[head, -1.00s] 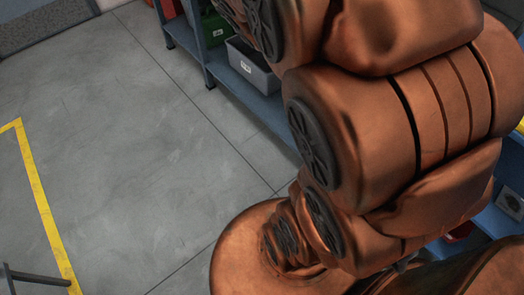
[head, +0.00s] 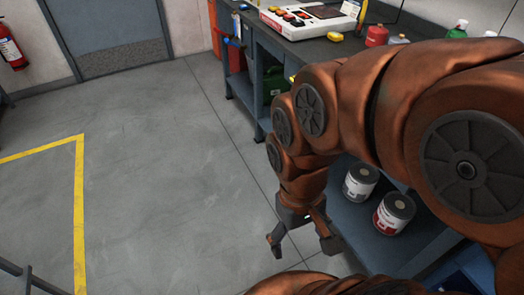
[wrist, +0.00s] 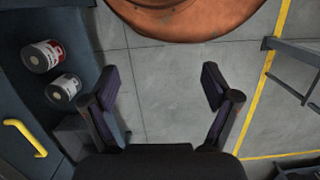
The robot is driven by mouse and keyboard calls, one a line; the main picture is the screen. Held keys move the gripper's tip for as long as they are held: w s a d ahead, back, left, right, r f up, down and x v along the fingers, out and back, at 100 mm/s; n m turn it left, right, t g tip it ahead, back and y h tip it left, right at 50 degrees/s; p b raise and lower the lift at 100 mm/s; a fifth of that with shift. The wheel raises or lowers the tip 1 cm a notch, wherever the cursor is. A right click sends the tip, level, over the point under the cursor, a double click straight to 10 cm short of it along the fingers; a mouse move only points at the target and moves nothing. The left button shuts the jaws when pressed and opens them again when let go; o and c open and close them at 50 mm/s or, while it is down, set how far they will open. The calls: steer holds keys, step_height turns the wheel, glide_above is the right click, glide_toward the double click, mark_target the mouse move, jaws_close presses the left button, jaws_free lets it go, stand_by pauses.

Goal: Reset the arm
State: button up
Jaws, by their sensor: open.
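My gripper (head: 302,243) hangs at the end of my copper-coloured arm, in front of the blue workbench shelf and above the grey floor. Its two dark fingers are spread apart with nothing between them. The wrist view also shows my gripper (wrist: 165,100) open and empty, with bare floor and part of my round copper base beyond the fingers.
The workbench (head: 262,68) stands at the right, with a control panel (head: 308,18) on top. Two paint cans (head: 360,182) (head: 394,213) sit on its lower shelf close to my arm. A fire extinguisher (head: 10,48) hangs at the far left. The floor (head: 160,170) at left is clear.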

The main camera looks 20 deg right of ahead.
step_height(320, 180, up, 11)
steer(key=p, duration=1)
steer(key=shift+f, duration=0.2)
steer(key=shift+w, duration=0.1)
steer(key=shift+c, duration=0.3)
